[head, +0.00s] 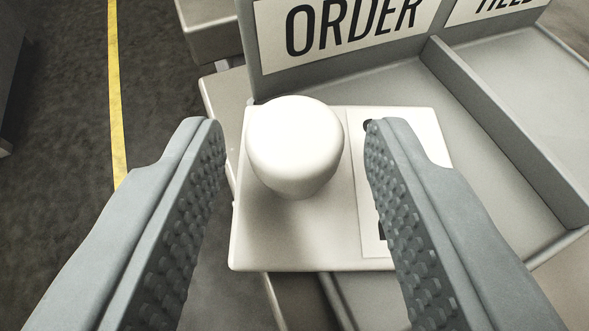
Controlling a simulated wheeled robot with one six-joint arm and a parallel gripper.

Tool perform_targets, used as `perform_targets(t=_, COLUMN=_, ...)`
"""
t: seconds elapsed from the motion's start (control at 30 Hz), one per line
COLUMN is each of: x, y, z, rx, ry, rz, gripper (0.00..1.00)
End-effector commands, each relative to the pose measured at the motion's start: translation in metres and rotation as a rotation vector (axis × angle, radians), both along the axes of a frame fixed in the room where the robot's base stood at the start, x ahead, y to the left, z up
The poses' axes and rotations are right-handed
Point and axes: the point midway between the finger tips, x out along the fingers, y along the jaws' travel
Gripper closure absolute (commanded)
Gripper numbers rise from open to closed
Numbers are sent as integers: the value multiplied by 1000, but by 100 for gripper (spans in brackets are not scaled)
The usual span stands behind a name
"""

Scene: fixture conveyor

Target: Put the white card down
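The white card (285,235) is a flat square plate with a rounded white knob (295,140) on top and a paler strip with black marks (367,225) on its right part. It lies in the middle of the head view, over the grey compartmented holder below the ORDER sign. I cannot tell how much of its underside is supported. My gripper (295,128) is open, its fingers on either side of the knob with visible gaps. The right finger hides part of the card and strip.
The ORDER sign (345,30) stands on a grey upright behind the card, beside a second, cropped sign (490,8). A raised grey divider (505,130) separates the holder's compartments; the right one (520,75) looks empty. A yellow line (113,90) runs along the dark floor at left.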

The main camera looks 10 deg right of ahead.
Motion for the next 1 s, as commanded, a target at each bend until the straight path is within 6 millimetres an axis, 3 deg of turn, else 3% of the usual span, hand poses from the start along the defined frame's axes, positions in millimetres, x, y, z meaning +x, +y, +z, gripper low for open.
perform_targets(t=0.47, x=-7, y=1, z=7, rx=0, ry=-2, rz=2, gripper=52)
perform_targets(t=1.0, x=-94, y=14, z=42, rx=2, ry=-1, rz=1, gripper=52)
